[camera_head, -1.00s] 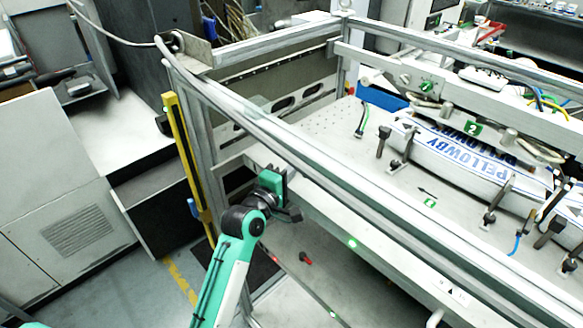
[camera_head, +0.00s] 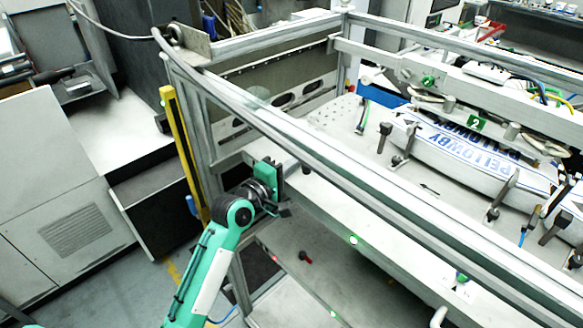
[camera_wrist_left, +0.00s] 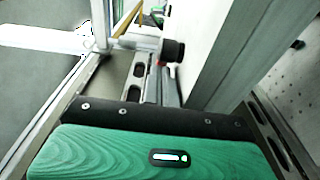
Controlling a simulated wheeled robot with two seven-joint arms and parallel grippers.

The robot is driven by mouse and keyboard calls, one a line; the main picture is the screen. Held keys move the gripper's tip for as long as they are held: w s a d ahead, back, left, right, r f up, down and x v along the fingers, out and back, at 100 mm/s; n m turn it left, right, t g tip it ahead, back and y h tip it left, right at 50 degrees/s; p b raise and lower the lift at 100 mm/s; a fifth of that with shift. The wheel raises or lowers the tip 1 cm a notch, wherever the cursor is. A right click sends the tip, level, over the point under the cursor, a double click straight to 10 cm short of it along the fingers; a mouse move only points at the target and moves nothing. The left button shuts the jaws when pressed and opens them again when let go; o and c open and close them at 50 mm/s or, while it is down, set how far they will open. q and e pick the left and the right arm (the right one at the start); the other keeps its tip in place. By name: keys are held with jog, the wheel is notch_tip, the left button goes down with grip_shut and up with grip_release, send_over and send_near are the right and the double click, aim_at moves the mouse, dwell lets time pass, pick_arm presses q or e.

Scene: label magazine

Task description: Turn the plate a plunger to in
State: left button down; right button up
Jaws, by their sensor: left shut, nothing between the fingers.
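My left gripper (camera_head: 284,211) is at the near left corner of the metal frame, just outside the near rail. It looks shut and holds nothing. Its green housing (camera_wrist_left: 165,152) fills the bottom of the left wrist view. A dark round knob (camera_wrist_left: 172,50) stands ahead of it beside a pale upright face; it may be the plate a plunger, but I cannot read a label. Whether it is in or out I cannot tell. In the head view a small dark knob (camera_head: 305,168) shows behind the near rail. My right gripper is not in view.
The near rail (camera_head: 330,165) and corner post (camera_head: 208,150) hem in my arm. A yellow upright (camera_head: 180,140) stands to the left. A red knob (camera_head: 305,256) is lower down. The label stack (camera_head: 470,155), marked PELLOWBY, lies on the bed among dark posts.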

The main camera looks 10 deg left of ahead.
pick_arm(q)
jog(key=shift+w+m+g+h+b, duration=0.1)
jog(key=shift+m+g+h+b, duration=0.35)
jog(key=shift+h, duration=0.25)
jog(key=shift+m+h, duration=0.35)
jog(key=shift+h, duration=0.05)
jog(key=shift+w+b, duration=0.1)
jog(key=shift+b, duration=0.25)
jog(key=shift+w, duration=0.15)
jog(key=shift+w+p, duration=0.35)
jog(key=shift+w, duration=0.05)
jog(key=shift+w+d, duration=0.1)
jog(key=shift+w, duration=0.05)
dwell(1.5)
